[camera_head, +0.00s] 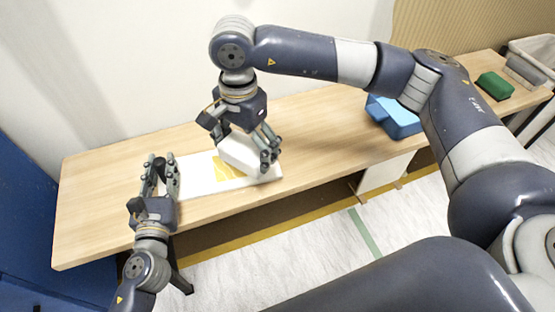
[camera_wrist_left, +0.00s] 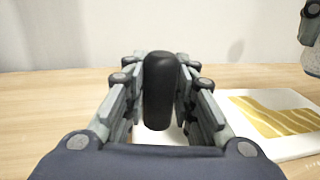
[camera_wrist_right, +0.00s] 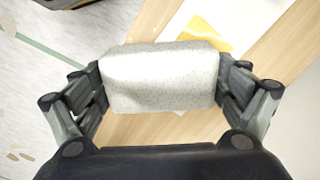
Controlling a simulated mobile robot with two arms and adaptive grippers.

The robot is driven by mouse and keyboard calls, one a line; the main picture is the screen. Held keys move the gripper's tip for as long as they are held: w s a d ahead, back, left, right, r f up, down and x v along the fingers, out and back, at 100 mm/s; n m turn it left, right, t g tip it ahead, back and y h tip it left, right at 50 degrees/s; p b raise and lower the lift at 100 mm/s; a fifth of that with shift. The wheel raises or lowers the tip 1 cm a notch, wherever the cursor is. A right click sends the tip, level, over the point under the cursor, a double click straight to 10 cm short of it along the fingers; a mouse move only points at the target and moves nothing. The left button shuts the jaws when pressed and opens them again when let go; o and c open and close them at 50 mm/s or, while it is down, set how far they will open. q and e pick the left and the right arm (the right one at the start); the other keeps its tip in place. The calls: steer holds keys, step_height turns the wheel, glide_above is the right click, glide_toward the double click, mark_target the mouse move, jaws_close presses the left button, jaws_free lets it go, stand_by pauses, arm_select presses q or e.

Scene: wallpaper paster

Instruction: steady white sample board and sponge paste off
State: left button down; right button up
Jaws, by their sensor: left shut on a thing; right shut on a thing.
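The white sample board (camera_head: 197,185) lies flat on the wooden table, with a yellow paste patch (camera_head: 228,168) on it. The board and paste also show at the right of the left wrist view (camera_wrist_left: 275,118). My left gripper (camera_head: 161,172) is shut on a black upright handle (camera_wrist_left: 160,90) at the board's left end. My right gripper (camera_head: 268,152) is shut on a whitish block-shaped sponge (camera_wrist_right: 160,78). The sponge is over the right part of the board, beside the visible paste. I cannot tell whether it touches the board. The sponge and gripper hide part of the board.
The wooden table (camera_head: 105,190) has bare room left of and behind the board. A blue container (camera_head: 394,117) stands to the right, with a green block (camera_head: 495,85) and a grey bin (camera_head: 535,55) further right. A blue panel (camera_head: 28,215) stands at the left.

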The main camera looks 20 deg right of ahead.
arm_select(q)
steer(key=shift+s+f, duration=0.1)
steer(key=shift+f, duration=0.2)
arm_select(e)
steer(key=w+a+r+m, duration=0.2)
steer(key=w+a+m, duration=0.3)
steer(key=a+m, duration=0.2)
steer(key=shift+w+m, duration=0.25)
steer(key=shift+m, duration=0.35)
steer(key=shift+a, duration=0.1)
glide_above(214, 170)
steer(key=shift+f, duration=3.3)
arm_select(q)
steer(key=shift+f, duration=0.1)
arm_select(e)
steer(key=shift+r, duration=0.15)
